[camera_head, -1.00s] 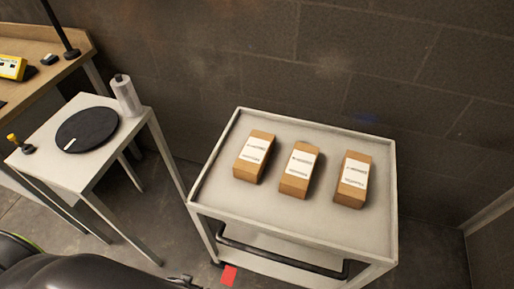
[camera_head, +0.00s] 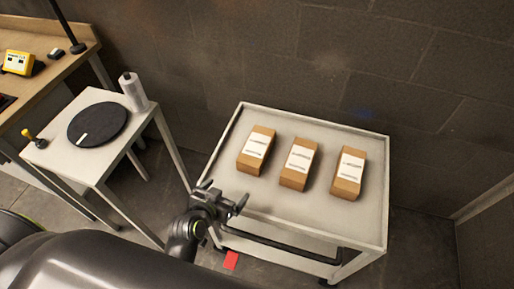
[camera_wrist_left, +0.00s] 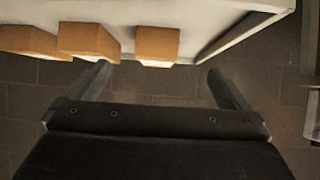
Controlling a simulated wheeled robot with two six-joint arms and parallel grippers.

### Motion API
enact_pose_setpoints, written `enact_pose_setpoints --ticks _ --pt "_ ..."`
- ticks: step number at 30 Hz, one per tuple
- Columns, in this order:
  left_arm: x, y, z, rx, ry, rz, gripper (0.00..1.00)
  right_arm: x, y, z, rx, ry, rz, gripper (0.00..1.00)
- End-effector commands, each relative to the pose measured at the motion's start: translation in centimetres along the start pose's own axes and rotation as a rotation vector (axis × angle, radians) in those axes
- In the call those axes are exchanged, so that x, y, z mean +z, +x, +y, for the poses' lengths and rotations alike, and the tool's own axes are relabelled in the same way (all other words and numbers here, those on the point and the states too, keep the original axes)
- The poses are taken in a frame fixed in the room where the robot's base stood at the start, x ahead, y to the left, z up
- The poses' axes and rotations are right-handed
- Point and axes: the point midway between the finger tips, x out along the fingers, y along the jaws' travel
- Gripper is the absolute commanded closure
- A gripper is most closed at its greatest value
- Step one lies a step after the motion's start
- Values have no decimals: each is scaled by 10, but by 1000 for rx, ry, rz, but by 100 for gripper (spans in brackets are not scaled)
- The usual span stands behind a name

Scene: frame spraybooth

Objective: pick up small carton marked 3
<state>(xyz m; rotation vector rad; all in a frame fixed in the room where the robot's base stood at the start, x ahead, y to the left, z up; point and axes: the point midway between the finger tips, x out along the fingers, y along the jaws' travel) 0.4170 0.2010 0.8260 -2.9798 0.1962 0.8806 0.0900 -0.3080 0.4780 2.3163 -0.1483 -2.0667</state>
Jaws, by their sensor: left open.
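Three small brown cartons with white labels lie in a row on a light grey cart (camera_head: 225,150): a left carton (camera_head: 256,151), a middle carton (camera_head: 299,164) and a right carton (camera_head: 348,173). The label print is too small to read, so I cannot tell which is marked 3. My left gripper (camera_head: 225,192) is open and empty at the cart's near left edge, apart from the cartons. In the left wrist view the cartons appear along the top edge, beyond the open fingers (camera_wrist_left: 160,72). My right gripper is not in view.
A cart handle (camera_head: 285,249) runs along the near side. A small table with a black disc (camera_head: 97,125) and a white bottle (camera_head: 133,91) stands at left, beside a wooden bench (camera_head: 50,80). A block wall is behind the cart. The cart top's front is clear.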

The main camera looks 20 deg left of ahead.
Motion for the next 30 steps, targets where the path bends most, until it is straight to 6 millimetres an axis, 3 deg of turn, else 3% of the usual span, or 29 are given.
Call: enact_pose_setpoints --ticks 6,14,21,30 --pt "-31 16 13 -30 -10 153 0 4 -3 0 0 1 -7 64" --pt "-41 46 13 -40 -7 186 0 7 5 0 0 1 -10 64" --pt "-46 94 10 -40 -6 185 0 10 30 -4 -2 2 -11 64" --pt "-54 133 9 -41 -9 182 0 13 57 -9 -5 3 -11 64"
